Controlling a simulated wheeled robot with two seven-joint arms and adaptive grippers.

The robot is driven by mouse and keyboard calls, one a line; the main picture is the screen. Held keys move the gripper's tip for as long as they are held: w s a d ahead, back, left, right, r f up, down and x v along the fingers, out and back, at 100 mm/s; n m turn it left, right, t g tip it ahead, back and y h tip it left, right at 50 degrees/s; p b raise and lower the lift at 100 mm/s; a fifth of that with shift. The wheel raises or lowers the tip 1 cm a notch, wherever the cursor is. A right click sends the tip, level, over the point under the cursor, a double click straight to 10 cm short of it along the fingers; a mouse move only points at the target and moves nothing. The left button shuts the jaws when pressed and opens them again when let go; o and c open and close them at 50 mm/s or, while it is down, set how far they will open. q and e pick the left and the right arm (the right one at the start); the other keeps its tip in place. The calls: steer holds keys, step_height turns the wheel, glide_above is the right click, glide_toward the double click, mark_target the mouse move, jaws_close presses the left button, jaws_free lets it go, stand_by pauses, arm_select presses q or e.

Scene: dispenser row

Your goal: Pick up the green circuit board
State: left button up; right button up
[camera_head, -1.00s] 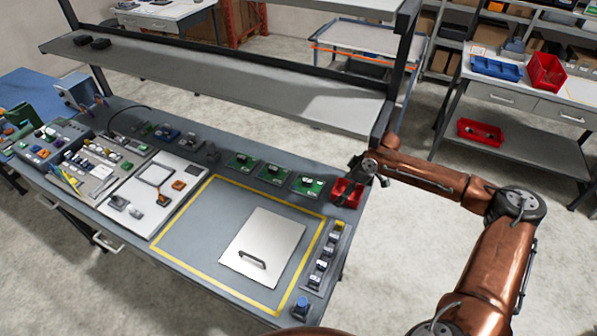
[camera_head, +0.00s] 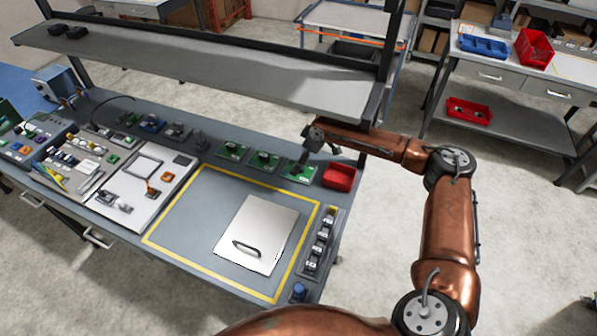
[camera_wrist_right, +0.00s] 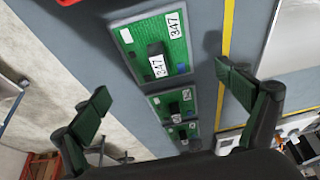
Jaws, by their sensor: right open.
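Green circuit boards stand in a row at the back of the grey bench. In the head view the rightmost board (camera_head: 296,173) is partly behind my right gripper (camera_head: 307,155); the middle board (camera_head: 263,161) and left board (camera_head: 232,151) sit to its left. In the right wrist view the nearest board (camera_wrist_right: 178,58) has white labels reading 347 and a dark block on it. My right gripper (camera_wrist_right: 163,82) is open and empty, its fingers spread to either side of the row and apart from the boards. My left gripper is out of view.
A red bin (camera_head: 339,176) stands right of the boards. A yellow-outlined area (camera_head: 192,213) with a white handled plate (camera_head: 262,222) lies in front. A grey shelf (camera_head: 215,68) spans above the bench's back. A strip of dark parts (camera_head: 318,243) lines the right edge.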

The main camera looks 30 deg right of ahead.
steer(key=shift+a+f, duration=0.1)
steer(key=shift+f, duration=0.35)
steer(key=x, duration=0.3)
steer(key=shift+w+f, duration=0.15)
steer(key=shift+f, duration=0.05)
steer(key=shift+a+f, duration=0.1)
steer(key=shift+f, duration=0.15)
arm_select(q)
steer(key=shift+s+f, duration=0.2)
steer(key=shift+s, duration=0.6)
arm_select(e)
steer(key=shift+c, duration=0.5)
